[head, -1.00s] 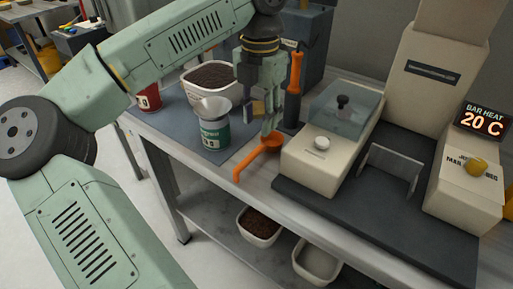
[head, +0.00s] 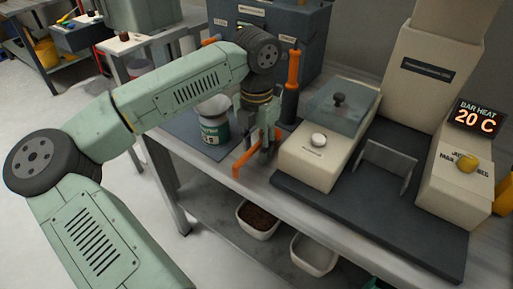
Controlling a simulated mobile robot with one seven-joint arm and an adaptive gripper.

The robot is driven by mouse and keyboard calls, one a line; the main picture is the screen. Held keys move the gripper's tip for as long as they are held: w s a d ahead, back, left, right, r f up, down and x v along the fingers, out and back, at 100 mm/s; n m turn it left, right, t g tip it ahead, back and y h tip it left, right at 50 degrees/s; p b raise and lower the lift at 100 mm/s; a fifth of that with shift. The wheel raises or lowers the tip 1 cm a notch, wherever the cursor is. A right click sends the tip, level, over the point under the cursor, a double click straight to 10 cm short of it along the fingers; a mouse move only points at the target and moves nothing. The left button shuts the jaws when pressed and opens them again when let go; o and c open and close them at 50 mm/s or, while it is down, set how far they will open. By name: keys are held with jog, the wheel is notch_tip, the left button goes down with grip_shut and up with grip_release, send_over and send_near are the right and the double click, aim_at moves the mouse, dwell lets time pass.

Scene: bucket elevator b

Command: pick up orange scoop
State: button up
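The orange scoop (head: 243,162) lies near the front edge of the bench, left of the beige machine. Its hooked handle end shows toward the front left, and its bowl is largely hidden by my gripper. My gripper (head: 263,153) points down over the scoop, with its fingers low at the bowl end. I cannot tell whether the fingers touch the scoop or how far apart they are.
A green-labelled can with a pale funnel (head: 213,118) stands close on the left. The beige machine (head: 321,153) is close on the right. An orange-handled tool (head: 292,78) stands upright behind. White tubs (head: 314,255) sit on the lower shelf.

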jog(key=shift+c, duration=0.6)
grip_shut()
jog(key=shift+w+a+r+b, duration=0.15)
jog(key=shift+r+b, duration=0.05)
jog(key=shift+b, duration=0.25)
notch_tip(320, 180, up, 11)
jog(key=b, duration=0.2)
jog(key=w+a+b, duration=0.1)
jog(key=w+a, duration=1)
jog(key=a, duration=0.5)
jog(key=shift+w, duration=0.25)
